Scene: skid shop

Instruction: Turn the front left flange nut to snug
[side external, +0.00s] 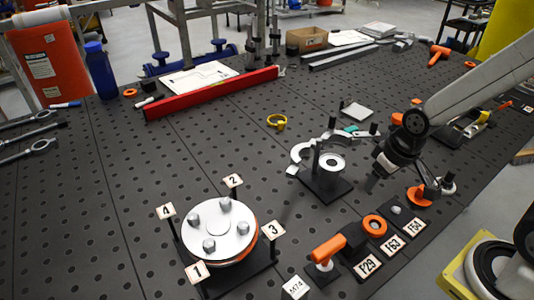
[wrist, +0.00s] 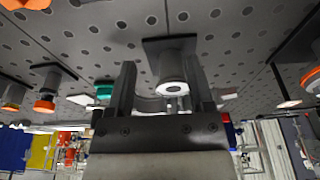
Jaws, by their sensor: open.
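The round pale flange (side external: 235,250) sits on a black base at the lower left of the side view, with number tags 1 to 4 around it. Several grey nuts stand on its top; the one nearest tag 1 is the front left nut (side external: 209,245). My gripper (side external: 384,170) is well to the right of the flange, above the table, pointing down. In the wrist view my gripper (wrist: 160,66) is open, its two dark fingers apart. A grey cylinder (wrist: 174,70) on a black plate shows beyond and between the fingers, apparently not held. The flange is not recognisable in that view.
A black stand with a white ring (side external: 331,162) is left of my gripper. An orange-handled tool (side external: 328,250) and labelled holders (side external: 368,265) line the front edge right of the flange. A red bar (side external: 215,93) lies behind. The table left of the flange is clear.

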